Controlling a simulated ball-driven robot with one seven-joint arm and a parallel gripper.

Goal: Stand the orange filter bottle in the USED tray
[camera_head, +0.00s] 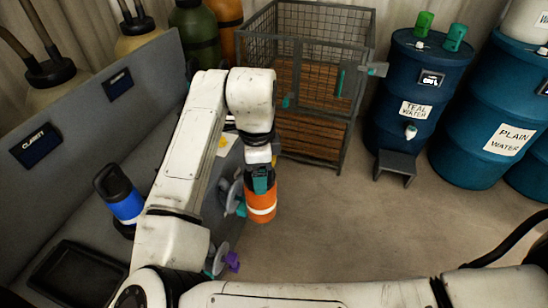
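The orange filter bottle (262,205), with a pale band around it, hangs upright below my gripper (262,182) at mid-picture. My gripper's teal fingers are at the bottle's top and appear closed on it. The bottle appears to be over the floor side of the grey bench's edge, though its height is hard to judge. A dark, empty-looking tray (76,278) lies at the lower left; no USED label can be read on it. My arm hides part of the bench.
A blue bottle with a black cap (121,196) stands on the bench. Grey discs with teal and purple handles (232,262) are beside my arm. A wire cage (305,75) stands behind; blue water drums (410,100) stand at right. Open floor lies right of the bottle.

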